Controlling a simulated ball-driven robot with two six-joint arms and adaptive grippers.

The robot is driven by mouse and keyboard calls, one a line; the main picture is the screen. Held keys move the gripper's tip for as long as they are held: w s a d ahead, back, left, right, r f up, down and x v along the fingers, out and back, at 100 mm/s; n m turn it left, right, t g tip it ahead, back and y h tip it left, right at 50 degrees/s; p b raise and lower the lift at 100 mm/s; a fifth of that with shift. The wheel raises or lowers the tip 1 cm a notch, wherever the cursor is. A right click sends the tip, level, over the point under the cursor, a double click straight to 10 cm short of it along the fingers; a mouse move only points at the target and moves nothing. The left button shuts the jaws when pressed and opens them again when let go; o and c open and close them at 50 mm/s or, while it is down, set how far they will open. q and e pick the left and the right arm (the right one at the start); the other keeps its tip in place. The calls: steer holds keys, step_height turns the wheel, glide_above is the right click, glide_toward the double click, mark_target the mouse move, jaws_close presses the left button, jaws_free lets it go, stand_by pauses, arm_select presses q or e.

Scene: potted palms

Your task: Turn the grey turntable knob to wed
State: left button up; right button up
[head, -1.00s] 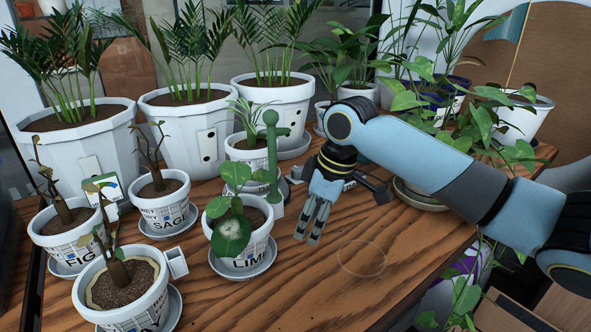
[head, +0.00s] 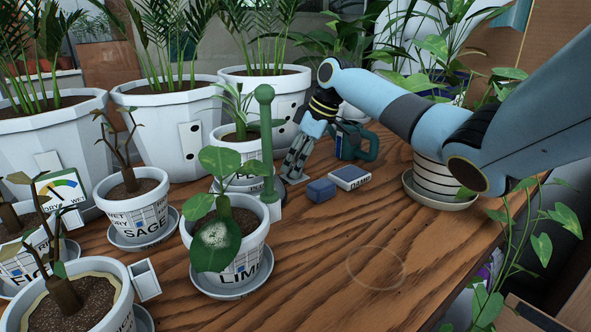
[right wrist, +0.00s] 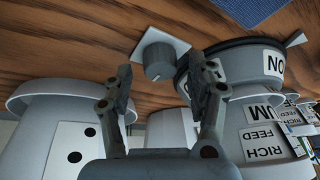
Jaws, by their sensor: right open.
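The grey knob (right wrist: 158,62) stands on a white square plate (right wrist: 163,42) on the wooden table in the right wrist view. Beside it is a round grey base (right wrist: 235,62) with a label, partly cut off, reading "NO" upside down. I cannot read a day mark at the knob. My right gripper (right wrist: 163,80) is open, with one finger to each side of the knob in that view; I see no contact. In the head view the right gripper (head: 292,172) points down just right of the green post (head: 267,140), and the knob is hidden there. My left gripper is out of view.
The lime pot (head: 252,255) stands in front of the post. The sage pot (head: 117,190) is further left. A dark teal can (head: 365,150), a blue block (head: 321,191) and a white-labelled box (head: 350,177) lie to the right. The front right table is clear.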

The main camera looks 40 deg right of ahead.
steer(key=shift+w+a+f, duration=0.15)
steer(key=shift+f, duration=0.4)
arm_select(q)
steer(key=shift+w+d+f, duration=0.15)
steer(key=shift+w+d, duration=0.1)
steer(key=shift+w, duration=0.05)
arm_select(e)
steer(key=c, duration=1.1)
steer(key=shift+r+p, duration=0.1)
steer(key=shift+p, duration=0.25)
steer(key=m+h+p, duration=0.1)
steer(key=m+p, duration=0.1)
steer(key=p, duration=0.2)
steer(key=m+h+p, duration=0.1)
steer(key=m+p, duration=0.2)
steer(key=p, duration=0.2)
steer(key=shift+a+r+t, duration=0.15)
steer(key=shift+t, duration=0.25)
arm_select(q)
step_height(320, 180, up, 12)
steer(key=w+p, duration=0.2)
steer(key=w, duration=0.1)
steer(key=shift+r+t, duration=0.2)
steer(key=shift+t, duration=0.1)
arm_select(e)
steer(key=shift+f+m+h, duration=0.2)
steer(key=shift+m+h, duration=0.2)
steer(key=shift+m, duration=0.9)
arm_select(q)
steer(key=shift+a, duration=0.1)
